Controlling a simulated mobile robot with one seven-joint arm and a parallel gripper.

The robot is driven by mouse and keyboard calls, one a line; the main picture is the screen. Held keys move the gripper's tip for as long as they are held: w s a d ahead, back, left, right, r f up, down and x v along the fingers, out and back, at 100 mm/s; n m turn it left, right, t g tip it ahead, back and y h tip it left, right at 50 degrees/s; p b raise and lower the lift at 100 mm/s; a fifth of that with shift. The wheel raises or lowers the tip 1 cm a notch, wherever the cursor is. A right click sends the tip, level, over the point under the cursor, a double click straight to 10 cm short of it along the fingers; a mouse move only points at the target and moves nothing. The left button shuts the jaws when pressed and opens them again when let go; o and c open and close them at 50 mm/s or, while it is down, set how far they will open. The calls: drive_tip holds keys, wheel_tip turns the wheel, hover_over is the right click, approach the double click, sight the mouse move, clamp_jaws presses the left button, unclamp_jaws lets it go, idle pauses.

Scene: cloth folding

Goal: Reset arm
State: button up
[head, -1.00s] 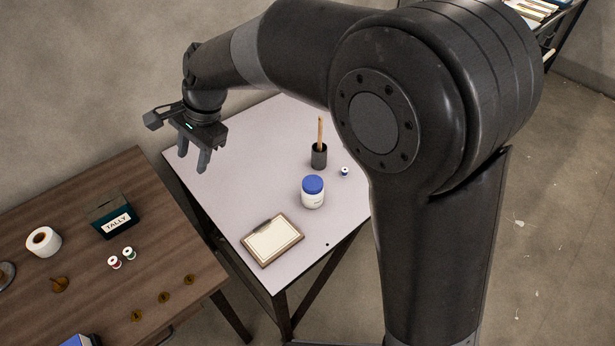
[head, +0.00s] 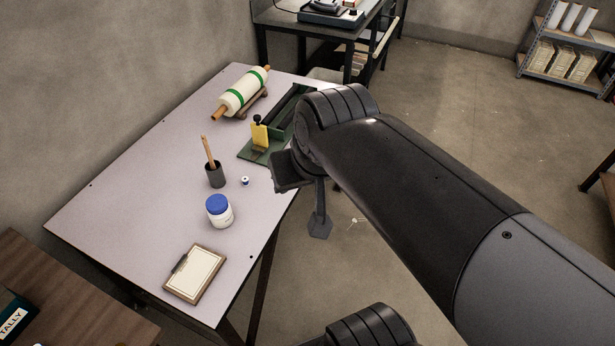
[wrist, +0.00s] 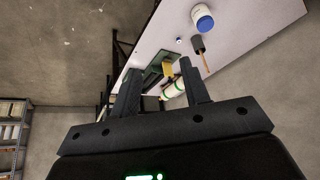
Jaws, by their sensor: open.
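My gripper (wrist: 160,68) is open in the wrist view, with its two dark fingers apart and nothing between them. Beyond the fingers lie the table, a white roll with green bands (wrist: 173,90) and the yellow-handled green tool. These are some way off, and the gripper touches none of them as far as I can see. In the head view my arm reaches in from the right, and its wrist end is by the table's right edge.
A brown table (head: 75,300) stands lower left. Open floor lies to the right.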

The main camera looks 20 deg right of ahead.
drive_tip(key=shift+s+d+f, duration=0.25)
drive_tip(key=shift+s+d, duration=0.4)
drive_tip(key=shift+s, duration=0.05)
